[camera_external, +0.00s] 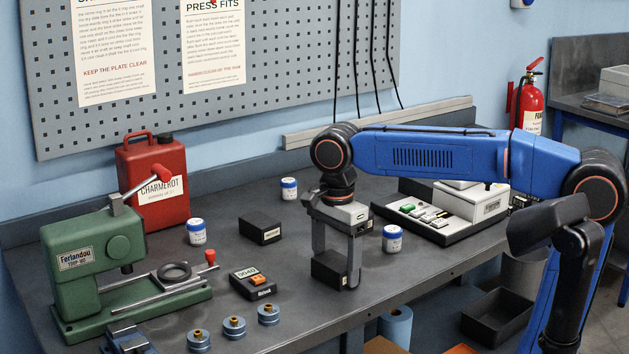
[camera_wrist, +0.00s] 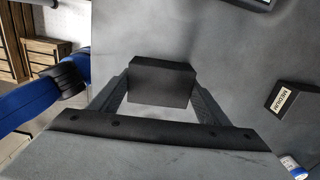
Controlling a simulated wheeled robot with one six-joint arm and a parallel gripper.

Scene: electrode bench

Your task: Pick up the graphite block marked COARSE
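My gripper (camera_external: 337,265) points down over the middle of the bench, with a dark block (camera_external: 329,268) between its fingers. In the wrist view the same block (camera_wrist: 161,84) fills the gap between the fingertips (camera_wrist: 162,92), which press against its two sides. No readable marking shows on this block. I cannot tell whether it touches the bench or is slightly raised. A second black block (camera_external: 261,227) lies to the left on the bench. Its white label reads MEDIUM in the wrist view (camera_wrist: 287,101).
White jars with blue lids stand left (camera_external: 196,232), behind (camera_external: 289,189) and right (camera_external: 392,239) of my gripper. A balance (camera_external: 452,212) stands to the right.

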